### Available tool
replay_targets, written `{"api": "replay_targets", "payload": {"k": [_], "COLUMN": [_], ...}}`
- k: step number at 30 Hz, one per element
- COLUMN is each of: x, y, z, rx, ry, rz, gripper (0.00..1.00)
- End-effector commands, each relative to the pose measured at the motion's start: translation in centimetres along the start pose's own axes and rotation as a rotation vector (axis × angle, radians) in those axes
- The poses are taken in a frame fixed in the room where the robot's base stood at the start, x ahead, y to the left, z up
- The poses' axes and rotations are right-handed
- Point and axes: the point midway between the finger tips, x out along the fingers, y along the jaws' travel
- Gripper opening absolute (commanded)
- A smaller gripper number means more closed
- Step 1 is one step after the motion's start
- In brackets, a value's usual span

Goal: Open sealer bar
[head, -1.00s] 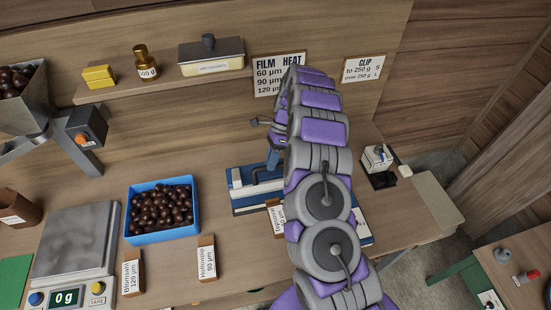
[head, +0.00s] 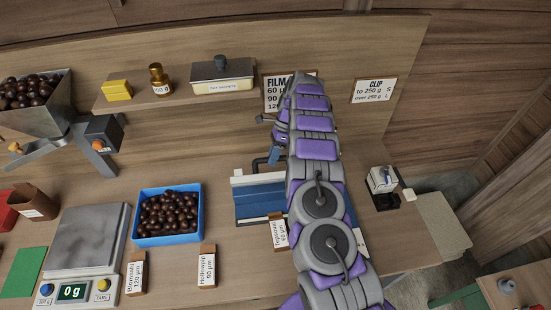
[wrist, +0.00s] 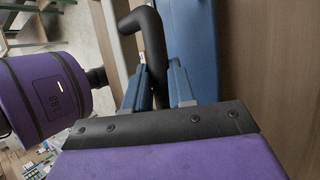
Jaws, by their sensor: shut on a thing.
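The sealer (head: 262,212) is a blue and white machine on the bench, partly hidden behind my arm in the head view. Its blue bar is tilted up, with a bent black handle (head: 262,163) on its upper edge. My gripper (head: 268,155) is at this handle, mostly hidden by my arm links. In the wrist view, the blue fingers of my gripper (wrist: 155,82) are shut around the black handle (wrist: 143,22), which passes between them. The blue bar (wrist: 195,40) stands just right of the fingers.
A blue box of chestnuts (head: 138,226), a scale (head: 90,235) and small label blocks (head: 207,266) stand left of the sealer. A small clip device (head: 382,179) stands at the right. A shelf (head: 130,103) with a lidded tin (head: 222,75) runs behind. Bare bench lies at the front.

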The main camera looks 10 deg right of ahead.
Motion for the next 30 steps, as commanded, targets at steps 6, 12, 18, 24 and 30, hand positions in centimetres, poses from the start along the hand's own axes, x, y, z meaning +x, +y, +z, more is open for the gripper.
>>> {"api": "replay_targets", "payload": {"k": [6, 12, 18, 24, 30], "x": [1.4, 1.5, 1.1, 0.5, 0.3], "y": [-0.6, -0.6, -0.1, 0.8, 0.9], "z": [-0.9, -1.0, -0.8, -0.6, -0.5], "rx": [0.010, 0.010, 0.007, 0.002, 0.001], "ry": [0.014, 0.014, 0.010, 0.005, 0.003], "rz": [0.011, 0.013, 0.008, 0.001, 0.000], "gripper": [0.00, 0.00, 0.42, 0.48, 0.48]}}
